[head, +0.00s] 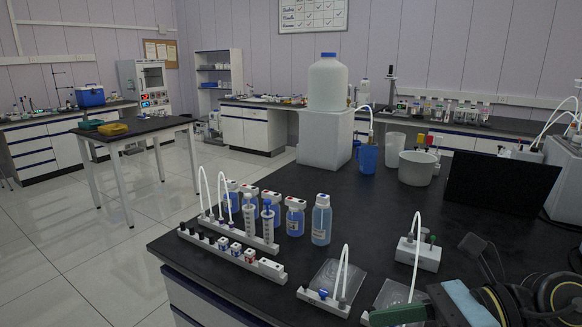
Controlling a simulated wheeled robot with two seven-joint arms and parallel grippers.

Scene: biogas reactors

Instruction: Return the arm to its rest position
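A dark assembly with gold-toned rings (553,296) fills the lower right corner, over the black bench top. It looks like part of my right arm, with a dark grey paddle-like piece (478,247) beside it. No clear pair of fingertips shows, so I cannot tell whether my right gripper is open or shut. Nothing of my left arm or gripper is in view.
The black bench (300,262) carries several blue-liquid bottles (321,220), white racks (232,252) and tube stands (418,253) close to the dark assembly. A dark panel (500,190) stands behind. Floor on the left (75,245) is clear.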

